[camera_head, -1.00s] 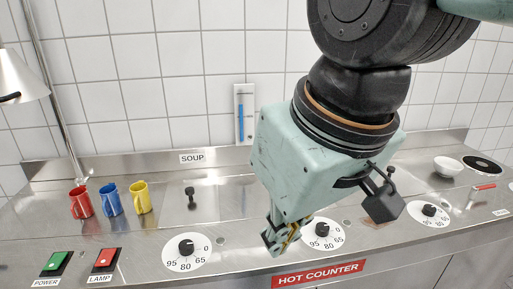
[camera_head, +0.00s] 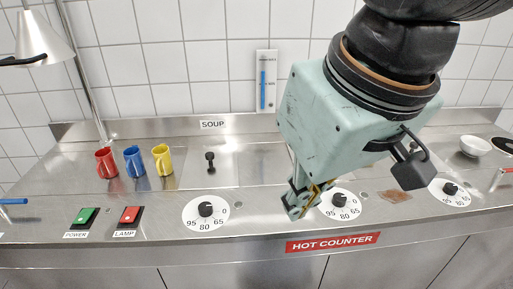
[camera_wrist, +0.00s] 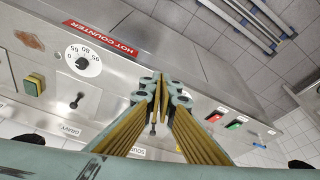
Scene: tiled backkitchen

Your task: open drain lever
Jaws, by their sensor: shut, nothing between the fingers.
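Two lever-like handles show in the head view: one with a blue grip (camera_head: 14,201) at the left edge, and one with a red grip (camera_head: 505,171) cut off at the right edge. I cannot read which is the drain lever. A small blue piece, perhaps the blue grip, shows in the wrist view (camera_wrist: 259,146). My gripper (camera_head: 292,211) is shut and empty, low over the counter's front, left of the middle dial. It is far from both handles. In the wrist view my fingers (camera_wrist: 160,84) meet at their tips.
The steel counter (camera_head: 255,222) carries red (camera_head: 106,163), blue (camera_head: 134,161) and yellow (camera_head: 162,160) mugs, a black knob (camera_head: 210,163), dials (camera_head: 205,211), and green (camera_head: 84,217) and red (camera_head: 130,216) switches. A lamp (camera_head: 42,42) hangs at left. A white bowl (camera_head: 475,146) stands at right.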

